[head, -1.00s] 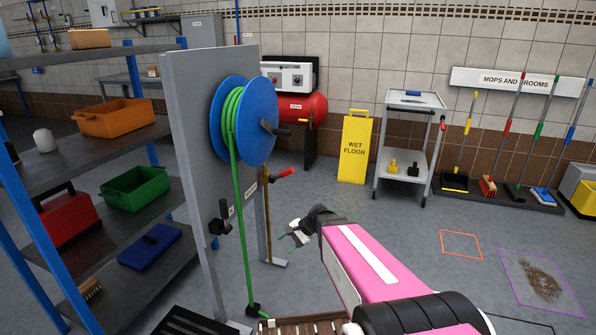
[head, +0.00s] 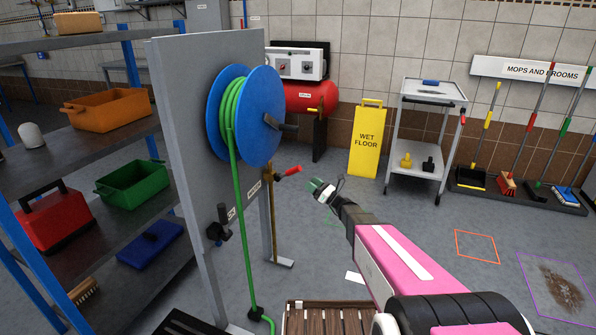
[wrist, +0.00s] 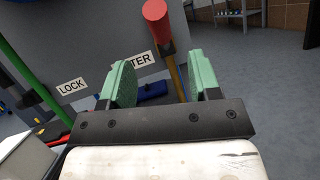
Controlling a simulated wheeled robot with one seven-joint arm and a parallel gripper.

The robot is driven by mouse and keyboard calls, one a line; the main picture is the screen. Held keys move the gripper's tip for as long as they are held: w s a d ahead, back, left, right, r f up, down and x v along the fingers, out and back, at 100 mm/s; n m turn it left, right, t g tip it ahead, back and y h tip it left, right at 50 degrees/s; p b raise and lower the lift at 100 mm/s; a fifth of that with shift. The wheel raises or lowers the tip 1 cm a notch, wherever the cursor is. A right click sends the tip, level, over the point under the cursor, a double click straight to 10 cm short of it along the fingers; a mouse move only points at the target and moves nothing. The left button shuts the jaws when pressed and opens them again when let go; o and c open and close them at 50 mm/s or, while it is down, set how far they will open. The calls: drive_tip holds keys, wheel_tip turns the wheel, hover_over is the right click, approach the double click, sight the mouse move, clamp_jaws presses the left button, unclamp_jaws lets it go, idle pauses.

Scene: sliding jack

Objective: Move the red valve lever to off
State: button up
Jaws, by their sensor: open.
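The red valve lever (head: 288,171) sticks out to the right from a brass upright pipe beside the grey hose-reel panel (head: 180,130). My gripper (head: 320,190) is just right of and slightly below the lever's tip in the head view, apart from it. In the wrist view the lever's red end (wrist: 156,22) shows just beyond and between the two green fingers of my gripper (wrist: 161,78), nearer the top of the picture. The fingers are open with nothing between them. A label ending in "TER" (wrist: 140,58) on the panel is partly hidden by the left finger.
A blue reel (head: 250,115) with a green hose (head: 238,210) hangs on the panel, the hose running down to the floor. A dark lock handle (head: 220,228) sits lower on the panel. A yellow wet-floor sign (head: 368,140) stands behind; the floor at right is mostly clear.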

sight(294, 171)
drive_tip(key=x, duration=1)
drive_tip(key=shift+a+r, duration=0.1)
clamp_jaws()
